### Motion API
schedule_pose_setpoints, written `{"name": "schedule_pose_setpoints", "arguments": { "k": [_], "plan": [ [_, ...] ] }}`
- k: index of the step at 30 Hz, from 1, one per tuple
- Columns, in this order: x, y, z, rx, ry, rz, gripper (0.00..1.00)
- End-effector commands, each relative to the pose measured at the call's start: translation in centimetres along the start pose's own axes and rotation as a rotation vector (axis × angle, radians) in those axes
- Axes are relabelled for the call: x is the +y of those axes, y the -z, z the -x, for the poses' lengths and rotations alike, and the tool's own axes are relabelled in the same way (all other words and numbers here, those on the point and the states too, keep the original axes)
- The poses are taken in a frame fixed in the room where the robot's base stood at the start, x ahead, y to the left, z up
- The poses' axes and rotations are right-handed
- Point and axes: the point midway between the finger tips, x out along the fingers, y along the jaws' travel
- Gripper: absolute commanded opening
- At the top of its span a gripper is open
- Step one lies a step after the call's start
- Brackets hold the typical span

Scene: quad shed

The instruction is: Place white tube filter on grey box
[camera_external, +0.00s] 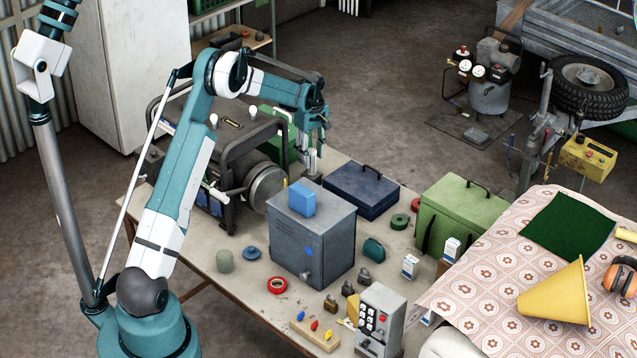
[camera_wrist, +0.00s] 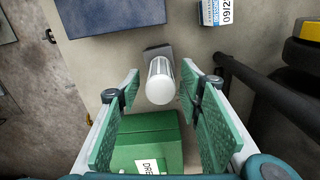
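The white tube filter (camera_wrist: 160,82) stands on a small grey base between my finger pads in the wrist view. In the external view its pale body (camera_external: 312,158) shows just below my gripper (camera_external: 317,125), behind the grey box. My gripper (camera_wrist: 163,88) is open, with green pads on both sides of the filter. A gap shows at the left pad; whether the right pad touches is unclear. The grey box (camera_external: 312,240) is a metal cabinet standing on the table, with a blue block (camera_external: 302,199) on its top.
A dark blue case (camera_external: 362,188) stands right of the filter. A green box (camera_wrist: 148,140) lies close under my fingers. A generator (camera_external: 235,160) stands to the left. Rolls of tape, padlocks and a switch box (camera_external: 380,318) crowd the table's front.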

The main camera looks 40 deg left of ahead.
Motion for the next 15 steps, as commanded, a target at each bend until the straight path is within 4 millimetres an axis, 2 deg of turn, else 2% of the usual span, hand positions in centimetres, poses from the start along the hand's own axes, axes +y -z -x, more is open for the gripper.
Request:
{"name": "schedule_pose_setpoints", "arguments": {
  "k": [8, 15],
  "plan": [
    [0.0, 0.0, 3.7, 0.0, 0.0, 0.0, 0.37],
    [0.0, 0.0, 7.7, 0.0, 0.0, 0.0, 0.37]
  ]
}}
